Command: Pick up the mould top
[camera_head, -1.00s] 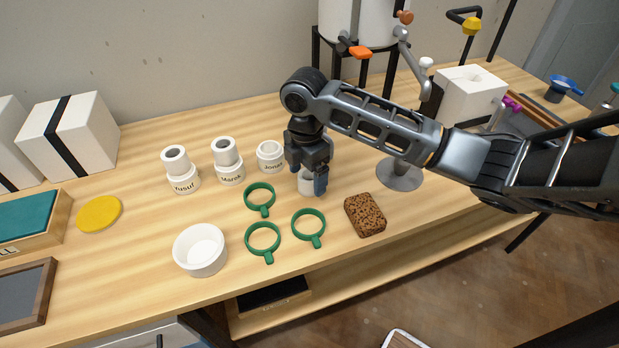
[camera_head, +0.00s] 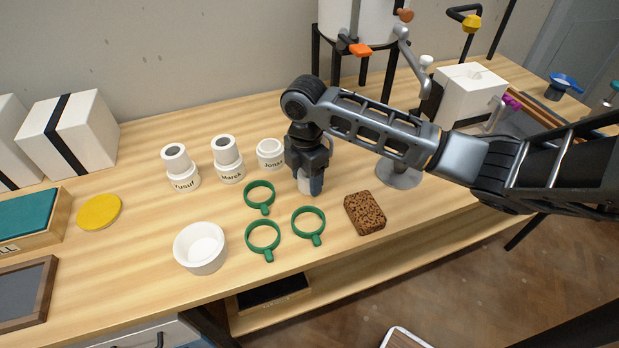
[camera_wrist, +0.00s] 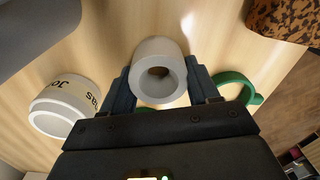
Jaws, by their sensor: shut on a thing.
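The mould top (camera_wrist: 158,72), a pale grey cylinder with a round hole, stands between the fingers of my gripper (camera_wrist: 162,88) in the wrist view. My gripper is shut on its sides. In the head view the mould top (camera_head: 305,185) shows low between the fingers of my gripper (camera_head: 309,182), partly hidden by them, at table level. I cannot tell whether it touches the table. The white mould marked Jonas (camera_head: 270,154) has no top on it and stands just left of my gripper; it also shows in the wrist view (camera_wrist: 62,106).
Moulds marked Yusuf (camera_head: 181,168) and Marek (camera_head: 228,160) carry tops. Several green rings, such as the nearest one (camera_head: 262,236), lie in front. A brown sponge (camera_head: 365,213) lies to the right, a white bowl (camera_head: 200,248) front left. A grey stand base (camera_head: 400,175) is close right.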

